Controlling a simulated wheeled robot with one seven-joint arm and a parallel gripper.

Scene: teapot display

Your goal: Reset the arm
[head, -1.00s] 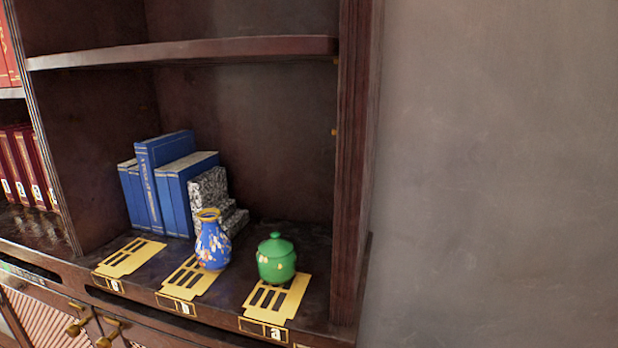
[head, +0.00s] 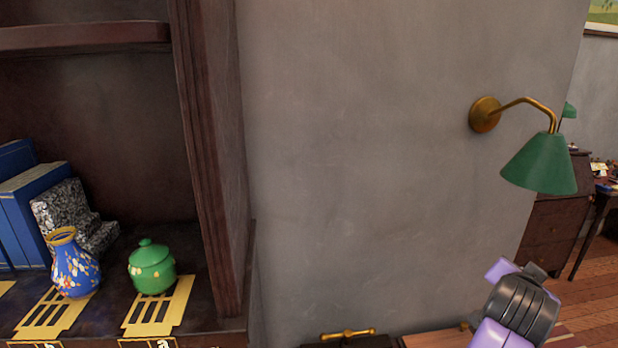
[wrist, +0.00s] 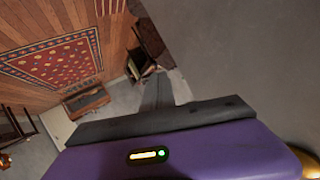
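My gripper (wrist: 157,88) shows in the wrist view as a purple body with a dark bar across it. Its grey fingers appear to be together at the middle of the bar, with nothing seen between them. A purple and black part of my arm (head: 522,308) shows at the lower right of the head view, in front of the wall and well to the right of the shelf. The gripper's fingers cannot be made out in the head view.
A blue flowered vase (head: 73,265) and a green lidded pot (head: 152,268) stand on yellow slotted mats in the bookcase (head: 208,150). A green wall lamp (head: 541,163) sticks out above my arm. Bare grey wall (head: 360,150) lies between.

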